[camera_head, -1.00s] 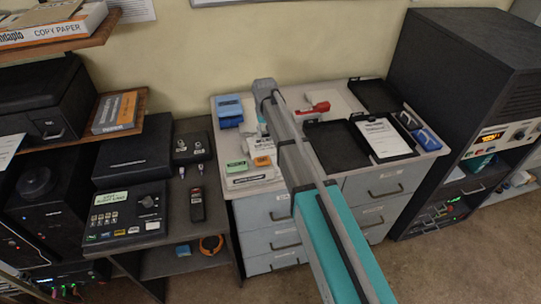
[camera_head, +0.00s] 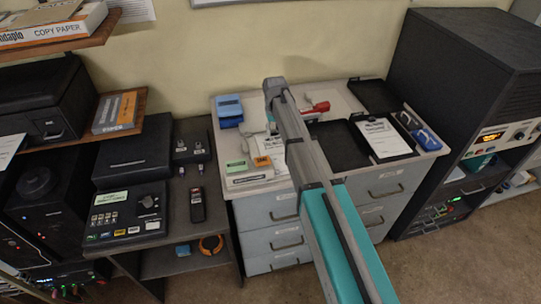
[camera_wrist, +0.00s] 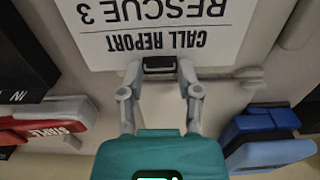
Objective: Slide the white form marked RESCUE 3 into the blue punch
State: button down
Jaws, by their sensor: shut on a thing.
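The white form (camera_wrist: 165,18), marked CALL REPORT and RESCUE 3, shows upside down at the top of the wrist view. My gripper (camera_wrist: 160,66) has its fingertips at the form's near edge and is shut on it. In the head view my arm hides the gripper and much of the form. The blue punch (camera_head: 229,110) stands at the back left of the grey worktop. It also shows at the right of the wrist view (camera_wrist: 265,140), beside my gripper and apart from the form.
A red stapler (camera_wrist: 45,122) is on the other side of my gripper. Black trays (camera_head: 336,147) and a clipboard with paper (camera_head: 383,138) lie on the right of the worktop (camera_head: 285,183). Green (camera_head: 237,166) and orange (camera_head: 262,161) labelled items lie at the front left.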

jog(key=shift+w+d, duration=0.3)
jog(key=shift+d, duration=0.65)
jog(key=shift+w+d, duration=0.25)
jog(key=shift+d, duration=0.7)
jog(key=shift+r, duration=0.15)
notch_tip(320, 180, up, 7)
jog(key=p, duration=0.7)
jog(key=shift+r+p, duration=0.15)
jog(key=shift+p, duration=0.15)
notch_tip(320, 180, up, 7)
jog(key=p, duration=0.7)
jog(key=shift+d, duration=0.1)
dwell(0.3)
